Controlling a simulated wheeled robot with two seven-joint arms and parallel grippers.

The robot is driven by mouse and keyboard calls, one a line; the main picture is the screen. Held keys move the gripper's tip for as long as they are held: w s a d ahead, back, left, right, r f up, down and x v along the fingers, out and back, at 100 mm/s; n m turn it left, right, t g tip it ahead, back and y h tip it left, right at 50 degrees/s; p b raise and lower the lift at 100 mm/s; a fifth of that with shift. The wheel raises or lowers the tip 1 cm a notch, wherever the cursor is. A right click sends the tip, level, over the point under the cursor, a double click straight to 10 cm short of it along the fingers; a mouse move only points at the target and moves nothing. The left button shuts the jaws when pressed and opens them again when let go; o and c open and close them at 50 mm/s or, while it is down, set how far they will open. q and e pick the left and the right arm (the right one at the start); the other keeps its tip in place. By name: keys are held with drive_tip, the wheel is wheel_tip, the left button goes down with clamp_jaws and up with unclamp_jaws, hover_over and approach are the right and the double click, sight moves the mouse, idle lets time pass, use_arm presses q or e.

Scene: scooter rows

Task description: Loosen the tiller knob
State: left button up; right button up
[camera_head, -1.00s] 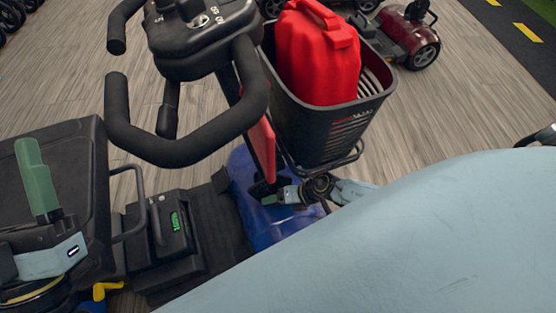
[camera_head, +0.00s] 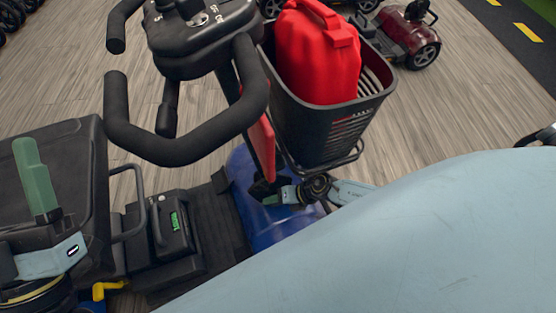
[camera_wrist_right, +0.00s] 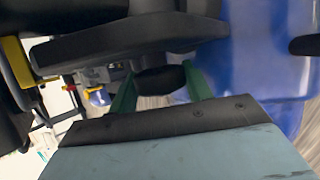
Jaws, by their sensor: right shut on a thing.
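The scooter's tiller (camera_head: 200,40) stands upright with its black loop handlebar at the upper left of the head view. My right gripper (camera_head: 272,198) is low at the tiller's base, above the blue body, and its tip is small and partly hidden there. In the right wrist view the two green fingers (camera_wrist_right: 160,92) are on either side of a dark rounded knob (camera_wrist_right: 160,80), shut on it. My left gripper (camera_head: 38,178) is at the left over the black seat, its green fingers pointing up; the gap between them cannot be made out.
A black basket (camera_head: 325,125) with a red fuel can (camera_head: 318,55) hangs in front of the tiller. A battery box (camera_head: 160,228) with a green display sits on the scooter's deck. A dark red scooter (camera_head: 405,35) stands at the back.

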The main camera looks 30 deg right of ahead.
drive_tip(key=h+p, duration=0.1)
drive_tip(key=p, duration=0.2)
use_arm(q)
drive_tip(key=w+f+g+y, duration=0.2)
drive_tip(key=w+f+g, duration=0.1)
drive_tip(key=f+g, duration=0.3)
drive_tip(key=shift+f, duration=0.45)
drive_tip(key=shift+w, duration=0.1)
use_arm(e)
drive_tip(key=o, duration=1)
